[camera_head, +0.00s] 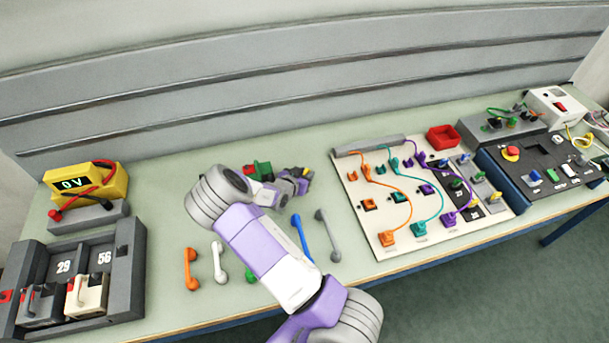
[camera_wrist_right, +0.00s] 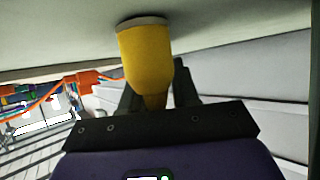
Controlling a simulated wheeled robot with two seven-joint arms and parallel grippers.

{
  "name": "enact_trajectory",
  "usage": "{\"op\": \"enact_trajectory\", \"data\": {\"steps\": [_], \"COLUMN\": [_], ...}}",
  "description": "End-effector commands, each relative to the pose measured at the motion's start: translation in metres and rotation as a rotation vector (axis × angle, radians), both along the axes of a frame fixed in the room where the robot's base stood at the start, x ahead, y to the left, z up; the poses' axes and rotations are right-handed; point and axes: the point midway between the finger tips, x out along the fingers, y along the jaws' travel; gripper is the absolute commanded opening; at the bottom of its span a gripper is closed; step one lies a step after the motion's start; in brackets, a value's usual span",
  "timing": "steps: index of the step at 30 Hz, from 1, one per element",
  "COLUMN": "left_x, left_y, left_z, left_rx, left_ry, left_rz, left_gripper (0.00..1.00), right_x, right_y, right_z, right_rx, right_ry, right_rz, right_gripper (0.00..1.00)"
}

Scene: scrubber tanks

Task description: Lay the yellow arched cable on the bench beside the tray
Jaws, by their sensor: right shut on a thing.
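My right gripper (camera_head: 303,180) is over the back part of the bench, left of the white panel. It is shut on the yellow arched cable (camera_head: 307,172), of which only a small bit shows in the head view. In the right wrist view a thick yellow end of the cable (camera_wrist_right: 146,58) stands out between the dark fingers (camera_wrist_right: 155,95). Its pale-rimmed end is close to a pale surface; I cannot tell if they touch. The rest of its arch is hidden. A small red open tray (camera_head: 443,137) stands behind the white panel. My left gripper is not in view.
Orange (camera_head: 191,268), white (camera_head: 219,262), blue (camera_head: 301,238) and grey (camera_head: 327,235) arched cables lie on the bench (camera_head: 165,220); a green one is partly hidden by my arm. The white panel (camera_head: 350,165) carries plugged leads. A yellow meter (camera_head: 88,180) stands left.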

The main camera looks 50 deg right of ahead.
Motion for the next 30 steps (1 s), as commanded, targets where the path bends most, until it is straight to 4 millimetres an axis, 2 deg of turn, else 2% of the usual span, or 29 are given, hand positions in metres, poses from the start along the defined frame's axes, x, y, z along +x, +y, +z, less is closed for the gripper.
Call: {"op": "enact_trajectory", "data": {"steps": [8,9,14,25,30], "left_x": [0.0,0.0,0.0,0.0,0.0], "left_y": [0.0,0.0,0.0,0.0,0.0], "left_z": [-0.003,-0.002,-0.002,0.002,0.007], "left_rx": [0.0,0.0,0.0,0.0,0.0], "left_ry": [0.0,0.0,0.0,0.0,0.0], "left_rz": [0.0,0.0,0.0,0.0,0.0], "left_gripper": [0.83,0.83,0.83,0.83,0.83], "right_x": [0.0,0.0,0.0,0.0,-0.005], "right_y": [0.0,0.0,0.0,0.002,0.027], "right_z": [-0.003,-0.003,-0.002,0.004,0.018], "right_rx": [-0.001,0.0,0.0,0.0,0.001], "right_ry": [-0.001,0.0,0.0,0.0,0.0], "right_rz": [0.001,0.001,0.001,0.001,0.004], "right_gripper": [0.0,0.33,0.56,0.56,0.56]}}
